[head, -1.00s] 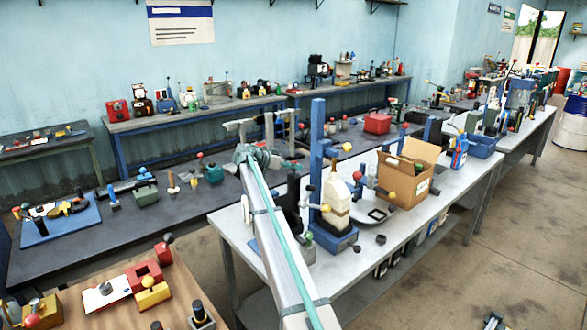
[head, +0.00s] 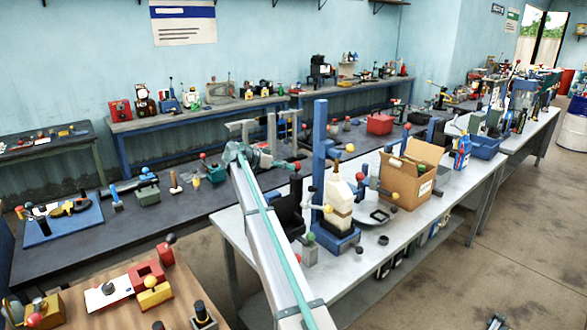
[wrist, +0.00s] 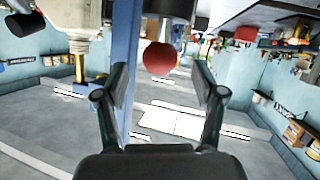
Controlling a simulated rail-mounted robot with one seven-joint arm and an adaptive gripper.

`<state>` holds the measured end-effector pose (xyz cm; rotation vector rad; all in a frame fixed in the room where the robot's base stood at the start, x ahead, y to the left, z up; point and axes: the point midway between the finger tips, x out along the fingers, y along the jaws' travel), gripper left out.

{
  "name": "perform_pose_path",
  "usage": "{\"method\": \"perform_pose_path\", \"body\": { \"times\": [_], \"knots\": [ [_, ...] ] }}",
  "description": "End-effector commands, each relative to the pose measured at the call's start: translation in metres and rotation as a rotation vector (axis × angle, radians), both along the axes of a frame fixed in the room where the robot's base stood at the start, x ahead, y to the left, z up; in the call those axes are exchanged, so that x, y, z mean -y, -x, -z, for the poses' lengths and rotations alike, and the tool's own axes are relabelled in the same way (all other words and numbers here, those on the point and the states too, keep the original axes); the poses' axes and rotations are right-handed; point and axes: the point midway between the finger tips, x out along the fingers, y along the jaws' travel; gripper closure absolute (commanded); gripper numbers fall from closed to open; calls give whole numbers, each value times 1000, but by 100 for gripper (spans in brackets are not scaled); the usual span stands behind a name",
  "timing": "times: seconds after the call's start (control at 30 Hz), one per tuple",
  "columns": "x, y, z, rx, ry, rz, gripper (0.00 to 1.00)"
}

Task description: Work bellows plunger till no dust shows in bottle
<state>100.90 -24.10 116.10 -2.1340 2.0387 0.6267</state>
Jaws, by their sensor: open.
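The cream bottle (head: 340,196) stands on a blue base beside a tall blue column (head: 320,150) on the near light bench. It has a tan lower band; I cannot make out dust in it. A red ball knob (head: 297,166) tops a dark upright unit (head: 290,208) left of the column. The wrist view appears upside down; there the red knob (wrist: 160,58) hangs from a metal rod, ahead of and between the fingers of my open gripper (wrist: 163,90). Nothing is gripped. Part of the bottle (wrist: 66,18) shows at the upper left. In the head view the fingers are hard to distinguish.
A small grey block with a green knob (head: 310,250) is in front of the unit. The bench's front right edge is mostly clear.

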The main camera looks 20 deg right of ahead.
Motion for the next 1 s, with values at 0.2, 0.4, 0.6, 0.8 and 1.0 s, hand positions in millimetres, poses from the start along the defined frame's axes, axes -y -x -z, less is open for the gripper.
{"method": "perform_pose_path", "body": {
  "times": [0.2, 0.4, 0.6, 0.8, 1.0],
  "knots": [
    [-39, 0, -15, 0, 0, -1, 31],
    [-60, 1, -24, 0, 0, 0, 31],
    [-65, 1, -26, 0, 0, 1, 31],
    [-65, 1, -26, 0, -1, 1, 31],
    [-65, 1, -26, 0, -1, 0, 31]
  ]
}}
